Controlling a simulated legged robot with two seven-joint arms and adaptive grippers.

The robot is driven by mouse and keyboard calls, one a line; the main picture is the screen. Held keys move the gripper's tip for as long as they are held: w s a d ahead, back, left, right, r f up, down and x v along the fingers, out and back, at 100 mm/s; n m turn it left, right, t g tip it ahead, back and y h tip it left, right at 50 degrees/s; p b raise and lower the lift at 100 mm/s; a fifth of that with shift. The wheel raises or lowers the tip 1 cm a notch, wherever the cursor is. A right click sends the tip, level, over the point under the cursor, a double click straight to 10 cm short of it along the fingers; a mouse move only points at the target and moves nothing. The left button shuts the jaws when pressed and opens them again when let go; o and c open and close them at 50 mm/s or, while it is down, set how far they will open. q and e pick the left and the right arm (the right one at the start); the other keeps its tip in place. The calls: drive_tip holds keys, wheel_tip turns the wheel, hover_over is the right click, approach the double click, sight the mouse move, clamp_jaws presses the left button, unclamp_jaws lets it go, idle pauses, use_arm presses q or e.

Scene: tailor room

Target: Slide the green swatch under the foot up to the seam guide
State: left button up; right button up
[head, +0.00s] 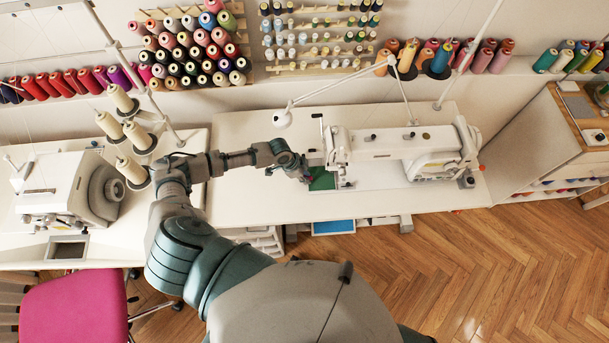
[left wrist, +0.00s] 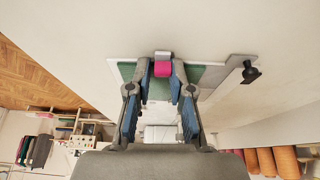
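The green swatch (head: 322,180) lies on the white table at the left end of the white sewing machine (head: 400,150). In the left wrist view green cloth (left wrist: 193,75) shows on both sides of my fingers. My left gripper (head: 304,174) is low beside the swatch's left part. In the left wrist view its two fingers (left wrist: 162,72) close in on both sides of a pink block (left wrist: 162,69), which fills the gap between them. A small white piece (left wrist: 162,55) is just beyond the block. The foot and seam guide cannot be made out clearly. My right gripper is not in view.
A second machine (head: 70,190) and thread cones (head: 135,135) stand at the left. Bare table (head: 245,200) lies left of the swatch. A pink chair (head: 75,305) is at the lower left.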

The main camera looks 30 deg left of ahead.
use_arm(q)
drive_tip(key=shift+o, duration=1)
drive_tip(key=v, duration=1.2)
drive_tip(key=shift+f, duration=0.15)
